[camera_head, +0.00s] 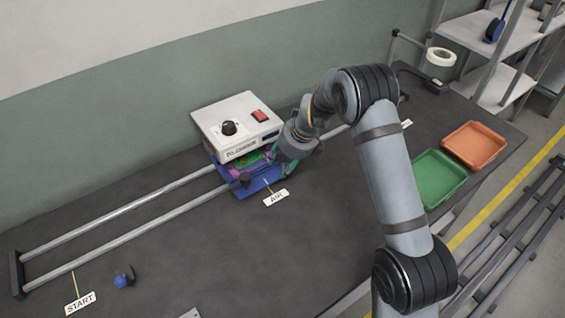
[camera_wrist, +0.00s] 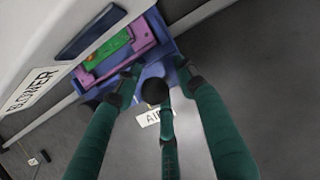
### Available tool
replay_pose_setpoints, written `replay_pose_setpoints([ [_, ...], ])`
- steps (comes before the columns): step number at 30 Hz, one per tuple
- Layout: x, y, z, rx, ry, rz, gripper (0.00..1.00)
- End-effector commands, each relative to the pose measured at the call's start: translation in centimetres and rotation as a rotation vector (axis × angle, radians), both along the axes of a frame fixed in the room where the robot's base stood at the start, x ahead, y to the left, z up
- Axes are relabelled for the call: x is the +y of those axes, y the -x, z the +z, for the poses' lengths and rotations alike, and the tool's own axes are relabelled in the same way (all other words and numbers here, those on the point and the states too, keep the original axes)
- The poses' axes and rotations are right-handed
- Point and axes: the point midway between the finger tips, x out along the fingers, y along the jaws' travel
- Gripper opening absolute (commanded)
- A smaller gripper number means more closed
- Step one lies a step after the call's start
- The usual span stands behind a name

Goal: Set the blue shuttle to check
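The blue shuttle (camera_head: 262,181) sits on the two rails at the AIR label (camera_head: 276,197), partly under the front of the white blower box (camera_head: 237,122). It carries a purple frame with a green board, clearer in the wrist view (camera_wrist: 108,50). A round black knob (camera_wrist: 155,92) shows at the shuttle's front edge. My gripper (camera_head: 284,158) is at the shuttle's right side. In the wrist view its teal fingers (camera_wrist: 157,88) are spread apart around the knob, with gaps between them. Whether any finger touches the knob or shuttle cannot be told.
The rails (camera_head: 130,208) run left to an end block near the START label (camera_head: 80,302), with a small blue-and-black object (camera_head: 124,278) nearby. Green (camera_head: 434,178) and orange (camera_head: 474,146) trays stand at the right. My arm hides much of the rails' right part. The front table is mostly clear.

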Motion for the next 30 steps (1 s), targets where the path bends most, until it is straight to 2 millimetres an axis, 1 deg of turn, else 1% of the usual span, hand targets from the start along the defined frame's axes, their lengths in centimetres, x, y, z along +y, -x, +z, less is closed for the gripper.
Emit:
replay_pose_setpoints([
  [5,0.00,0.03,0.01,0.000,0.000,0.000,0.39],
  [24,-0.06,0.11,-0.05,0.002,0.001,-0.001,0.01],
  [25,-0.06,0.12,-0.05,0.003,0.000,0.000,0.00],
  [30,-0.08,0.15,-0.08,0.004,0.000,-0.001,0.00],
])
